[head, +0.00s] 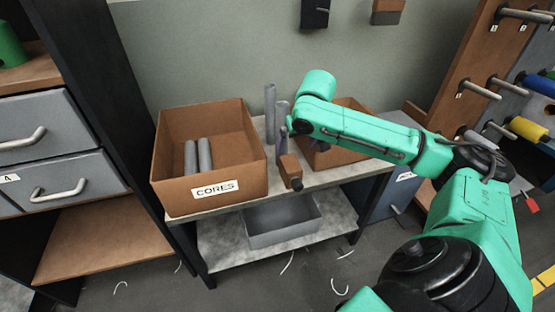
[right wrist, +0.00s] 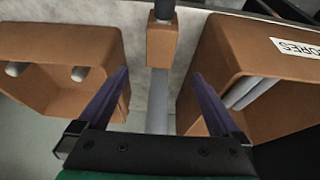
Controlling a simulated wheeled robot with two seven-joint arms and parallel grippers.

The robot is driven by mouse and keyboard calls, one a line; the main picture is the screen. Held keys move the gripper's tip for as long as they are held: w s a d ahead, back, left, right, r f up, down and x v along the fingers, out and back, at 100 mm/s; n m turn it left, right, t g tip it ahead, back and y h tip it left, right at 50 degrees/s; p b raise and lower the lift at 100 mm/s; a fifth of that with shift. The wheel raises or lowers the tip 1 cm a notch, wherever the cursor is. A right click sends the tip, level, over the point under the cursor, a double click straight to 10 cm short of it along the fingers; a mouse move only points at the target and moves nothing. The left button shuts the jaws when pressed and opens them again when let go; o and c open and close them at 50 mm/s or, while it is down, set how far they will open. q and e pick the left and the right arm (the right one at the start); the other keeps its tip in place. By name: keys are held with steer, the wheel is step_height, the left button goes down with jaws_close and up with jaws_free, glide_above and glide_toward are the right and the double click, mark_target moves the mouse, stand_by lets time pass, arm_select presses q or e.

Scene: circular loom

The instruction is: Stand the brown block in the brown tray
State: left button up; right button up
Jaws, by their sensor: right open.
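A small brown block (head: 290,168) with a dark round knob (head: 297,184) stands near the front edge of the grey table, between two brown boxes. In the right wrist view the brown block (right wrist: 162,42) lies just beyond the fingertips, roughly centred between them. My right gripper (right wrist: 158,78) is open, its two purple fingers apart with a grey bar or tube (right wrist: 157,105) between them. The brown CORES box (head: 205,122) is left of the block and holds two grey tubes. The other brown box (head: 350,152) is partly hidden behind my right arm. My left gripper is out of view.
Grey tubes (head: 270,112) stand upright at the table's back, close to my right gripper. A grey bin (head: 283,228) sits on the lower shelf. A drawer cabinet (head: 60,150) is at left; a peg rack (head: 475,70) with coloured rolls is at right.

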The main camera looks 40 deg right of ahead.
mark_target(289, 167)
steer(key=b+x, duration=0.1)
steer(key=x, duration=0.3)
steer(key=b+x, duration=0.1)
steer(key=x, duration=0.4)
steer(key=b+x, duration=0.1)
steer(key=x, duration=0.3)
steer(key=shift+s+f, duration=0.3)
steer(key=shift+f, duration=0.05)
steer(key=shift+w+f, duration=0.25)
steer(key=shift+f, duration=0.1)
steer(key=shift+s+r, duration=0.1)
steer(key=c, duration=0.4)
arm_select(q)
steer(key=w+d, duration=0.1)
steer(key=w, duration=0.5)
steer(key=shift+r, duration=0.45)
arm_select(e)
jaws_close()
